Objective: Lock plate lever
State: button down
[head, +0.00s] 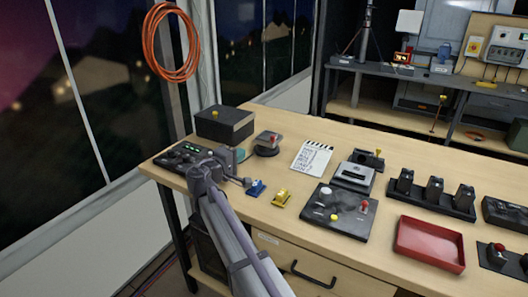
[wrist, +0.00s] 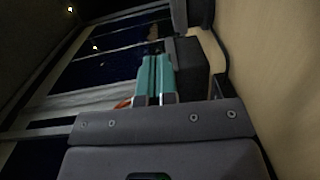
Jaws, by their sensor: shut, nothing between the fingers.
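No part in view is labelled clearly enough for me to be sure which is the plate lever. A small grey mount with a red-tipped part (head: 268,140) stands on a dark round base on the desk, behind and right of my gripper (head: 240,154). I cannot tell whether the red tip is the lever. In the wrist view my gripper's teal fingers (wrist: 154,76) are together and empty. In the head view my gripper is largely hidden behind its wrist, apart from the mount as far as I can tell.
A black box with a yellow knob (head: 225,125) stands behind my gripper, and a dark control panel (head: 183,157) lies left. A notepad (head: 312,155), a button panel (head: 340,212) and a red tray (head: 430,243) lie right.

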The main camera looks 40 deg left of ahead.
jog(key=shift+s+a, duration=0.4)
jog(key=shift+a, duration=0.1)
jog(key=shift+r, duration=0.1)
jog(key=shift+w, duration=0.15)
jog(key=w, duration=0.6)
jog(key=w+a, duration=0.1)
jog(key=w, duration=0.3)
jog(key=w+d, duration=0.2)
jog(key=w, duration=0.1)
jog(key=shift+d+f, duration=0.25)
jog(key=shift+s+n+y, duration=0.2)
jog(key=shift+n+y, duration=0.1)
